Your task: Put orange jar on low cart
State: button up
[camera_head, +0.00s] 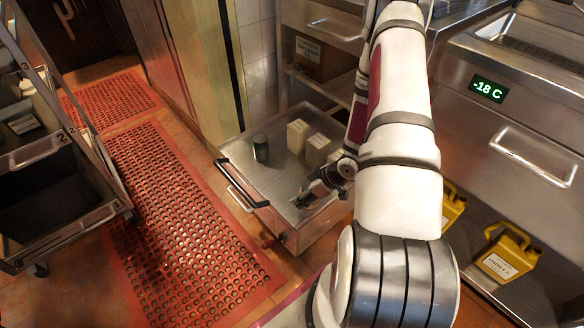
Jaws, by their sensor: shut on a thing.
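My gripper (304,200) is low over the right part of a steel tray-like surface (250,178), which has a dark handle at its front left. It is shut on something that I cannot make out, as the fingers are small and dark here. No orange jar can be made out. I cannot tell whether this steel surface is the low cart or a pulled-out drawer. A dark green jar (261,148) stands upright on it, left of my gripper. Cream cartons (298,136) (317,151) stand behind my gripper, and one more is partly hidden by my arm.
A wheeled rack cart (60,150) stands at the left. A red perforated mat (180,225) covers the floor between. A cardboard box (309,57) sits on a shelf behind.

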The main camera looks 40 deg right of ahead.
jog(key=w+d, duration=0.1)
jog(key=w, duration=0.3)
jog(key=w+d+b, duration=0.1)
jog(key=w, duration=0.4)
jog(key=w+d+f, duration=0.1)
jog(key=w, duration=0.3)
jog(key=shift+w+d+f+b, duration=0.1)
jog(key=shift+w+b, duration=0.1)
jog(key=shift+b, duration=0.2)
jog(key=shift+f+b, duration=1.05)
jog(key=shift+f, duration=0.7)
jog(key=shift+f, duration=0.15)
jog(key=o, duration=1.5)
jog(key=shift+s, duration=0.1)
